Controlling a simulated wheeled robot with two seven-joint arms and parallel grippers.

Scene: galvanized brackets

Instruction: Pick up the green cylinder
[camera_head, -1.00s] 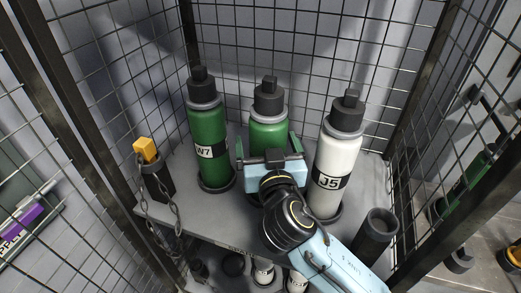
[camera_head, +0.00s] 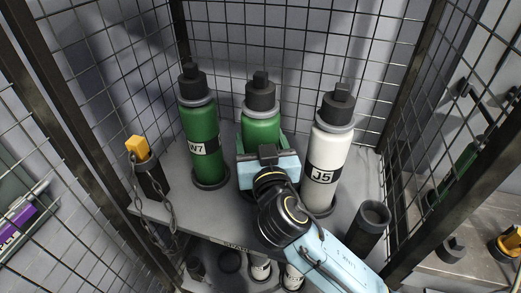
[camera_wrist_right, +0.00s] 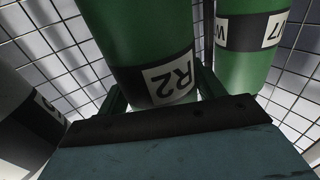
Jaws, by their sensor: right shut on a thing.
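The middle green cylinder (camera_head: 261,127) has a black cap and stands upright on the grey shelf between two others. The right wrist view shows its label R2 (camera_wrist_right: 174,77). My right gripper (camera_head: 262,143) is shut around its body, with a finger on each side; the gripper body hides its lower part and base. A second green cylinder, W7 (camera_head: 204,128), stands to the left in a dark ring. It also shows at the right of the right wrist view (camera_wrist_right: 245,66). My left gripper is not in view.
A white cylinder, J5 (camera_head: 329,150), stands close on the right. An empty dark holder (camera_head: 372,222) is at the front right, and a chained holder with a yellow-topped item (camera_head: 138,148) at the left. Wire mesh walls (camera_head: 285,40) enclose the shelf (camera_head: 228,215).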

